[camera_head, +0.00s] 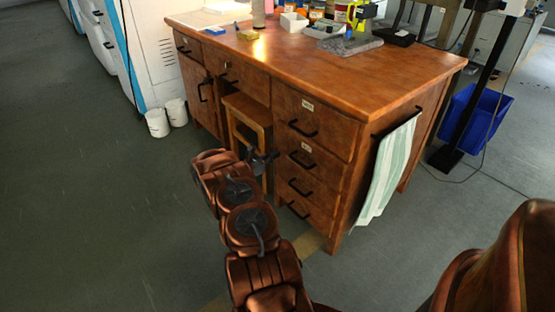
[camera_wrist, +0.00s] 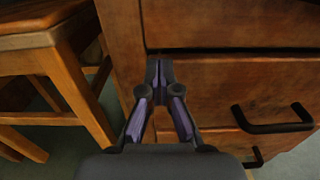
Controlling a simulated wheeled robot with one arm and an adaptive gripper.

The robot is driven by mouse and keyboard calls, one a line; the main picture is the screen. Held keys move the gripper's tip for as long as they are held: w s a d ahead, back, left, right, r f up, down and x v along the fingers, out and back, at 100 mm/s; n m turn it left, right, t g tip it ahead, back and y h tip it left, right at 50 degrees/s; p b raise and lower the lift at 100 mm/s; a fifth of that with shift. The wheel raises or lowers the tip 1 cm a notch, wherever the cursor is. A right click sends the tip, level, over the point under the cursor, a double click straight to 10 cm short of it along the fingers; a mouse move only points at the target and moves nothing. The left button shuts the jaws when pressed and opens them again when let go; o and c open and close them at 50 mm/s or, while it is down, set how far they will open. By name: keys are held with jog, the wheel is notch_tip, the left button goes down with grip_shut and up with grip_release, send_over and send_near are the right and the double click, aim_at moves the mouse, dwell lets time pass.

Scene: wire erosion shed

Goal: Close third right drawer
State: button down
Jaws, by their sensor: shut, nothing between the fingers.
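The wooden desk's right drawer stack (camera_head: 318,110) has several black-handled drawers. The third right drawer (camera_head: 310,186) looks nearly flush in the head view; I cannot tell whether it stands slightly out. My gripper (camera_head: 262,158) is at the stack's left edge, partly hidden by my arm. In the wrist view my gripper (camera_wrist: 158,66) is shut and empty, its tips over the upper left corner of a drawer front (camera_wrist: 210,85). A dark gap runs along that drawer's top. Its handle (camera_wrist: 270,120) is to the right of the fingers. I cannot tell if the tips touch the wood.
A wooden stool (camera_head: 247,110) stands in the knee space, close left of my gripper; it also shows in the wrist view (camera_wrist: 55,60). A striped towel (camera_head: 390,170) hangs on the desk's right side. A blue bin (camera_head: 478,118) stands right.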

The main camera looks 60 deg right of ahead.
jog(key=shift+s+d+r, duration=0.15)
jog(key=shift+s+d, duration=0.1)
dwell(0.3)
jog(key=p+v, duration=0.2)
jog(key=v, duration=1.2)
jog(key=shift+w+a+p, duration=0.25)
jog(key=shift+w+p, duration=0.05)
